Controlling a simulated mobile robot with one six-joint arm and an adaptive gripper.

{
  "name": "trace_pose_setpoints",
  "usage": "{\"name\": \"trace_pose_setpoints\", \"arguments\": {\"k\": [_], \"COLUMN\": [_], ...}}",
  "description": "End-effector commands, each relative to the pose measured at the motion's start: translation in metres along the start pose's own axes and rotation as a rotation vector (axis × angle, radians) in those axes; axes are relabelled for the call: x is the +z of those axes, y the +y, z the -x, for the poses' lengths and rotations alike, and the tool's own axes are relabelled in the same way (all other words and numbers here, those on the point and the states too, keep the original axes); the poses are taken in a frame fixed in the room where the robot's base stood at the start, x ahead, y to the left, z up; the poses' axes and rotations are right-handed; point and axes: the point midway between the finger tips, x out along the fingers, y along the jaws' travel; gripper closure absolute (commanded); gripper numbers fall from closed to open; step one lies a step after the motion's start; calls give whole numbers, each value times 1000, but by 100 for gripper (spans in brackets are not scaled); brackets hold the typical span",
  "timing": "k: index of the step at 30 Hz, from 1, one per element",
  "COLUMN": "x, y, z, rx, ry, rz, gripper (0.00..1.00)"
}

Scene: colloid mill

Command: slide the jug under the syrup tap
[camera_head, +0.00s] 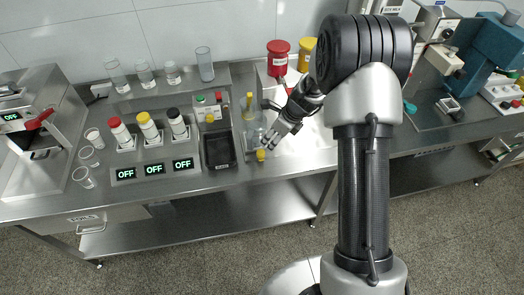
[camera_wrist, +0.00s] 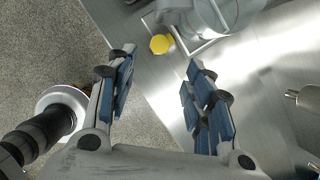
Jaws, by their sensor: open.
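My gripper (camera_head: 272,142) is open and empty above the front part of the bench, beside a clear vessel (camera_head: 252,134) that looks like the jug. In the wrist view the two blue-padded fingers (camera_wrist: 160,90) are spread, with bare steel and floor between them. A round, see-through vessel (camera_wrist: 222,14) shows beyond the fingertips at the top, cut off by the frame. A yellow knob (camera_head: 261,155) is in front of the vessel; it also shows in the wrist view (camera_wrist: 160,44). I cannot pick out the syrup tap for certain.
A black drip tray (camera_head: 218,152) is left of the vessel. Three bottles with red, yellow and black caps stand above OFF displays (camera_head: 154,170). Clear glasses stand on the back shelf (camera_head: 184,87). Red (camera_head: 278,52) and yellow (camera_head: 306,50) containers stand behind. Bare steel lies right of my gripper.

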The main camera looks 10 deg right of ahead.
Motion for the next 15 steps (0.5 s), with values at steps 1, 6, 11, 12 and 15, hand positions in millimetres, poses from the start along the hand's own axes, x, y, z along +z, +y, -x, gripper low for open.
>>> {"name": "trace_pose_setpoints", "arguments": {"k": [1,6,11,12,15], "x": [-1,-1,-1,-1,0], "y": [1,1,1,1,0], "z": [-16,-53,-84,-90,-102], "rx": [3,2,2,1,0], "ry": [2,1,1,1,0], "rz": [1,2,2,2,2], "gripper": [53,53,53,53,53]}}
